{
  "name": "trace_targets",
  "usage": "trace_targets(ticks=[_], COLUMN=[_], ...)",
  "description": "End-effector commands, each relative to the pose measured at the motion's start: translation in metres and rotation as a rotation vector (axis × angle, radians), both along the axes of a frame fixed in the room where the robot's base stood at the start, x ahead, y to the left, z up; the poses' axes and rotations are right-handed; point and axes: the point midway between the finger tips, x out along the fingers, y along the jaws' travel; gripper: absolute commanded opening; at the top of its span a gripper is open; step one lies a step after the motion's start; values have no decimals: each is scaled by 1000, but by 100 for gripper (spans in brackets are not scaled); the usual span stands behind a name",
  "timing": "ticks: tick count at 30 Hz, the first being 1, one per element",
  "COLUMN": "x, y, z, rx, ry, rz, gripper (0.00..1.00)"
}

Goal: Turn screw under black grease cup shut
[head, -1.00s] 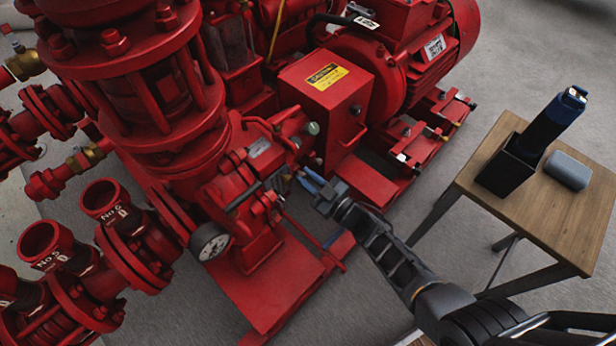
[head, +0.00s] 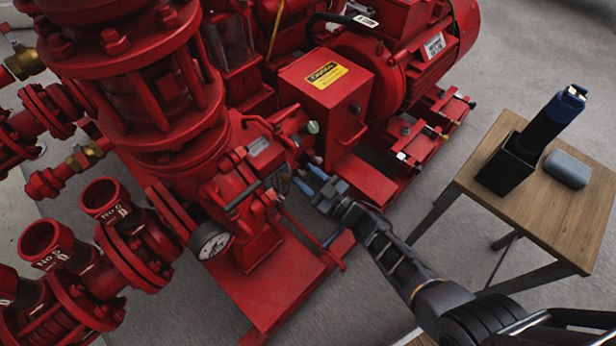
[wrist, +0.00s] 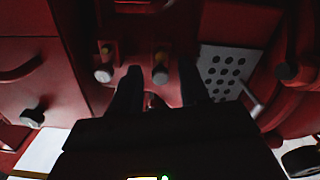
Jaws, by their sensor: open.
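My gripper (head: 311,179) reaches in from the right in the head view, its blue-tipped fingers close to the red pump housing. In the wrist view my gripper (wrist: 158,92) is open, with one dark finger on each side of a small dark reddish part (wrist: 154,102), which may be the screw. A small cup-like fitting (wrist: 160,70) with a brass-coloured top shows just beyond the gap, and a similar one (wrist: 104,70) to the left. I cannot tell which is the black grease cup. Contact with the screw cannot be made out in the dim view.
The red pump (head: 175,150) and its control box (head: 325,85) crowd the gripper. A perforated plate (wrist: 222,72) is right of the fingers. A wooden table (head: 545,215) with a black holder (head: 503,172) and grey case (head: 567,170) stands right.

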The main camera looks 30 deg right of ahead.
Motion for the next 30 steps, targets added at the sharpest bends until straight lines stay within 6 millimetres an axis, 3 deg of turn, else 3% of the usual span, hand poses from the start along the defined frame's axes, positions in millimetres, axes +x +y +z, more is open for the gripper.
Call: trace_targets(ticks=[7, 21, 30], x=[-8, -69, -74], y=[-3, -23, -24], z=[1, 1, 0], rx=[0, -1, 0], ry=[1, 0, 0], rz=[-1, -1, 0], gripper=[45, 45, 45])
